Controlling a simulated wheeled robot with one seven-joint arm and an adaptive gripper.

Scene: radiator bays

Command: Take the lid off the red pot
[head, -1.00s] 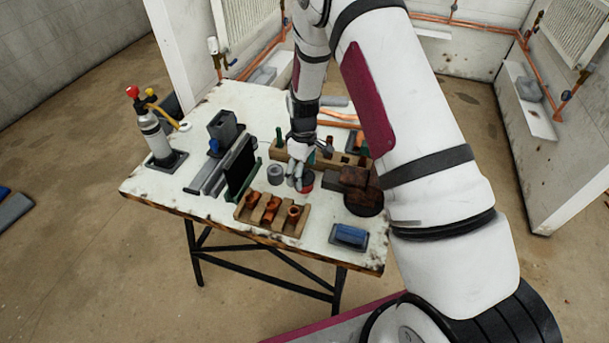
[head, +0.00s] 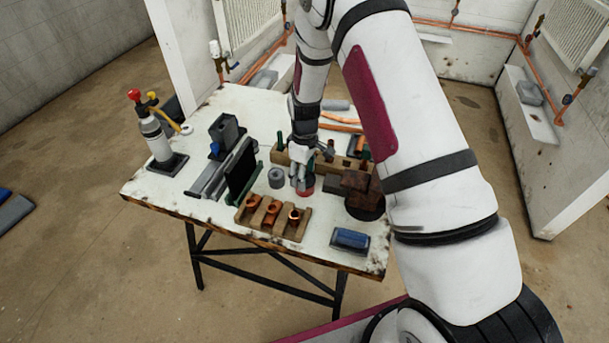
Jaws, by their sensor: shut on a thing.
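The red pot (head: 307,190) is small and stands on the worktable, left of the dark brown blocks. My gripper (head: 301,184) reaches down over it from above, its fingers at the pot's top. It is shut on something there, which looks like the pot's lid. The fingers hide most of the lid, and I cannot tell whether it is still seated on the pot.
A grey cylinder (head: 276,178) stands just left of the pot. A wooden rack with copper fittings (head: 270,217) lies in front, and a blue pad (head: 350,239) near the front edge. Brown blocks (head: 359,187) crowd the right side. A torch bottle (head: 156,138) stands far left.

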